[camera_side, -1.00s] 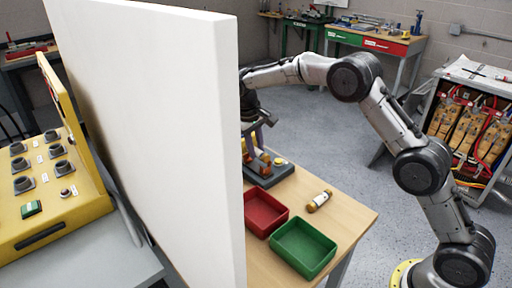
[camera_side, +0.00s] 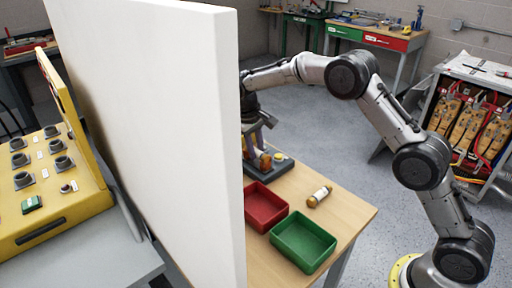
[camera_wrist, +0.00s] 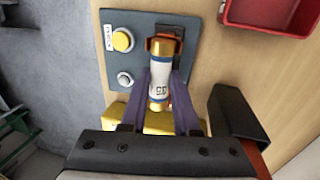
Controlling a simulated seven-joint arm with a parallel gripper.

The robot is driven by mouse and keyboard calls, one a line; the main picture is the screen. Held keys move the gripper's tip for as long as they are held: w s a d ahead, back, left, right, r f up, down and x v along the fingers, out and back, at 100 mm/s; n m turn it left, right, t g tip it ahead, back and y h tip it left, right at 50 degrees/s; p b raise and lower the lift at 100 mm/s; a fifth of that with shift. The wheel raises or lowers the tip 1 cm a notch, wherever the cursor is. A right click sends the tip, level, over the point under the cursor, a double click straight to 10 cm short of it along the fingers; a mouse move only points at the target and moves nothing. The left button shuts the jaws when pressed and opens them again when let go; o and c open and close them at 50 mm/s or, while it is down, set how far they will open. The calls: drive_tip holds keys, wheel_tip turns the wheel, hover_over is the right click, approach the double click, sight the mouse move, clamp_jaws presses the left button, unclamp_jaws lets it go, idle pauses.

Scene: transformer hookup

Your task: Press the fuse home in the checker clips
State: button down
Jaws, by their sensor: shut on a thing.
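The fuse (camera_wrist: 159,73) is a white cylinder with gold end caps and blue bands, lying lengthwise in the wrist view. My gripper (camera_wrist: 162,85) is shut on it, with a purple finger on each side. Its far cap is at an orange-brown checker clip (camera_wrist: 150,43); whether it is fully seated I cannot tell. The grey checker (camera_wrist: 120,70) has a yellow button (camera_wrist: 123,39) and a pale round part (camera_wrist: 125,79). In the side view, my gripper (camera_side: 260,138) is low over the checker (camera_side: 280,169), partly hidden by the white panel.
A tall white panel (camera_side: 150,120) blocks much of the side view. A red tray (camera_side: 264,207) and a green tray (camera_side: 303,243) sit on the wooden table (camera_side: 350,210). Another fuse (camera_side: 320,196) lies loose near the trays. The table right of it is clear.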

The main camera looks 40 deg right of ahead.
drive_tip(key=shift+f, duration=0.7)
drive_tip(key=c, duration=0.6)
unclamp_jaws()
drive_tip(key=shift+r, duration=2.55)
drive_tip(key=shift+r, duration=0.1)
drive_tip(key=shift+a+r, duration=0.45)
drive_tip(key=shift+r, duration=1.8)
drive_tip(key=shift+a+r, duration=0.45)
drive_tip(key=shift+r, duration=1.75)
drive_tip(key=shift+a+r, duration=0.45)
drive_tip(key=shift+r, duration=1.8)
